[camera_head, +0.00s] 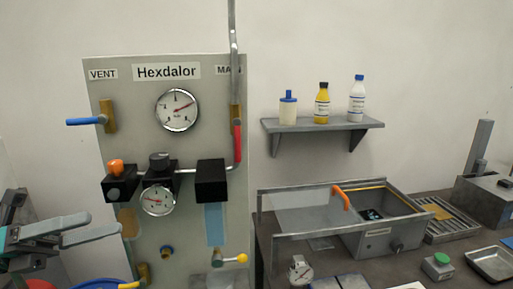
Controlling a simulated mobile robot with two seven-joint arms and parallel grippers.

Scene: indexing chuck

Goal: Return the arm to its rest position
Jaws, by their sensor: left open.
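My left gripper (103,225) is at the lower left of the head view, its grey fingers pointing right. The fingers are apart and nothing is between them. It is in front of the lower left part of the grey Hexdalor panel (120,195). I cannot tell its exact distance from the panel. My right arm and gripper do not show.
A wall shelf (322,126) holds bottles. A bench at right bears a clear-lidded box (378,240), a tray (492,264) and a green-button box (438,266).

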